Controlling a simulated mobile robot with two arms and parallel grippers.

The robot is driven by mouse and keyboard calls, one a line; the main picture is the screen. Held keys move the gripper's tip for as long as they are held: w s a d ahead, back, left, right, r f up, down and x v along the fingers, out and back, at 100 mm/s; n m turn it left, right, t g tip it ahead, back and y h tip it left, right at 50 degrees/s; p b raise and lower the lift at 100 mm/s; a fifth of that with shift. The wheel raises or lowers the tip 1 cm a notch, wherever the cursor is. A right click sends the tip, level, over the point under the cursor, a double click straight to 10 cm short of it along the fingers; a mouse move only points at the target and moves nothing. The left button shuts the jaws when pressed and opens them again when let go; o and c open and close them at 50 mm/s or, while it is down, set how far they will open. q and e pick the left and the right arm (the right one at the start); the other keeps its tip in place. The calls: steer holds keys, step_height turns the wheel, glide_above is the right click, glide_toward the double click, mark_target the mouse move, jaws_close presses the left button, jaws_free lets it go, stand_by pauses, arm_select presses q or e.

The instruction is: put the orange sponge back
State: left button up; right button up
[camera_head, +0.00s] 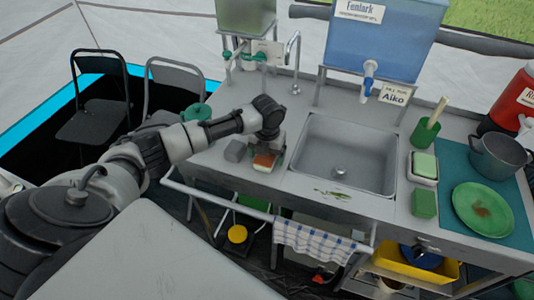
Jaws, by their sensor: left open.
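The orange sponge (263,162) lies on the counter to the left of the sink, close to the counter's front edge. My left arm reaches in from the left, and its gripper (268,146) points down right over the sponge. The gripper is open. The wrist and fingers hide part of the sponge, and I cannot tell whether the fingers touch it. My right gripper does not show.
A grey block (235,150) sits just left of the sponge. The sink (342,150) is empty. A checked towel (315,241) hangs in front.

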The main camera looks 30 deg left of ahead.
arm_select(q)
step_height(320, 180, up, 12)
steer(key=shift+r+b, duration=0.2)
steer(key=shift+b, duration=0.2)
steer(key=shift+c, duration=0.3)
stand_by(2.3)
